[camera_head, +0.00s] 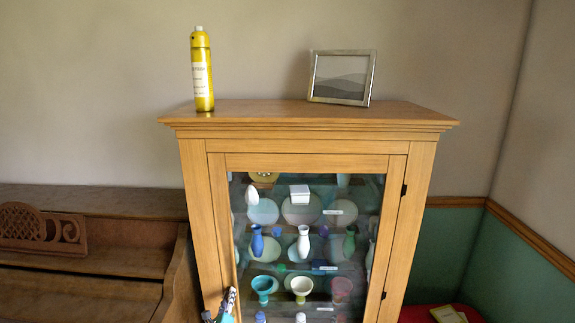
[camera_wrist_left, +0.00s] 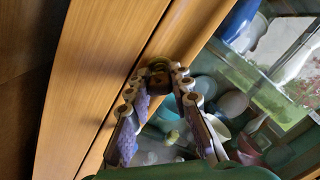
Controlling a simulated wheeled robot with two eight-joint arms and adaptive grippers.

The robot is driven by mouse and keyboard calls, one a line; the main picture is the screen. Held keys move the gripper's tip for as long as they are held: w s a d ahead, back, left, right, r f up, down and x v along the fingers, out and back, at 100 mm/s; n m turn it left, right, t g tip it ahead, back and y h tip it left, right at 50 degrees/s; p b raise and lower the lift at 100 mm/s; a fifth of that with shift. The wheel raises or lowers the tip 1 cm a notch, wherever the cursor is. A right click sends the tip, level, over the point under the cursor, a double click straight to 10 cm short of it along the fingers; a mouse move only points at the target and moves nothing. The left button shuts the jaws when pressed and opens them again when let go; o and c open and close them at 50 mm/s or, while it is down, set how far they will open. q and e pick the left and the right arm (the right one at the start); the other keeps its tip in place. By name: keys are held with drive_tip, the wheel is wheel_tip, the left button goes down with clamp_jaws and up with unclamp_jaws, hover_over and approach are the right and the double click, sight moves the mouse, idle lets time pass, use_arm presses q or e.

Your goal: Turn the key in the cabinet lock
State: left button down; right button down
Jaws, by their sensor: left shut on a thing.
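The wooden cabinet (camera_head: 300,162) has a glass door framed in light wood. My left gripper (camera_head: 228,298) is at the lower left of the door, by its left frame. The fingers hide most of the key and the lock, so I cannot tell how far the key is turned. The door looks closed. My right gripper is not in view.
A yellow bottle (camera_head: 202,70) and a picture frame (camera_head: 342,77) stand on the cabinet top. Vases, bowls and plates sit behind the glass, including a white vase (camera_head: 303,242). The piano (camera_head: 90,245) stands close on the left. Green wall panelling (camera_head: 525,265) is at the right.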

use_arm(q)
drive_tip(key=m, duration=0.4)
drive_tip(key=shift+m, duration=0.4)
drive_tip(key=m, duration=0.4)
drive_tip(key=c, duration=1.3)
unclamp_jaws()
drive_tip(key=shift+s, duration=0.1)
